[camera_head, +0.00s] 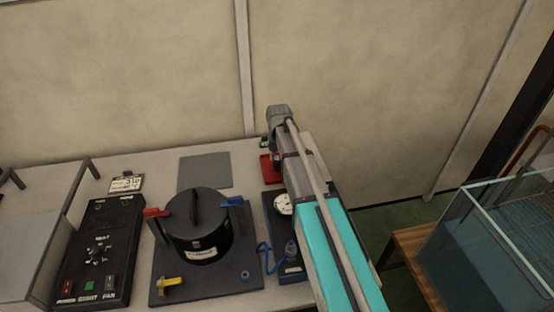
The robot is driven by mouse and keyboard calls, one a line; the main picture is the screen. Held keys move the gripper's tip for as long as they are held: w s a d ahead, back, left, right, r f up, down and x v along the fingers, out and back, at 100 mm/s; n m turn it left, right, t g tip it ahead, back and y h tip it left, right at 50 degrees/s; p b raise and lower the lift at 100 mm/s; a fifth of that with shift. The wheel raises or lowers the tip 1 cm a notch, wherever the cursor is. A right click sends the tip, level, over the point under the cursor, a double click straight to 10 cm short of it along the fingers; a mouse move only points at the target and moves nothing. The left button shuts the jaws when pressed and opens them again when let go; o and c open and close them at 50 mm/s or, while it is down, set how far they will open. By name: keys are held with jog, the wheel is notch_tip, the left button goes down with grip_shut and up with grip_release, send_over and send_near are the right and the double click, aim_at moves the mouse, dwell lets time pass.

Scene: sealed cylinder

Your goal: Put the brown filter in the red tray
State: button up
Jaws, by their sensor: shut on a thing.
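The red tray (269,168) is at the right end of the bench, near the back wall. My arm hides its right part. My arm reaches in from the lower right, with its wrist over the bench's back right corner. Only a dark part of my gripper (275,147) shows below the wrist, just behind the tray in the picture. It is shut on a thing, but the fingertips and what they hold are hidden. I see no brown filter. I cannot tell the gripper's height above the tray.
A black lidded pot (198,236) with red and blue handles stands on a dark plate left of my arm. A dial device (283,204) sits beside it. A black control panel (100,250) lies left. A grey mat (205,170) lies flat behind. A glass tank (490,235) is at right.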

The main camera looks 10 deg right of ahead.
aim_at(278, 158)
jog(key=shift+f, duration=0.2)
jog(key=o, duration=1.1)
jog(key=shift+o, duration=0.2)
jog(key=shift+r, duration=0.2)
notch_tip(278, 158, up, 12)
jog(key=p, duration=1.2)
jog(key=shift+s, duration=0.1)
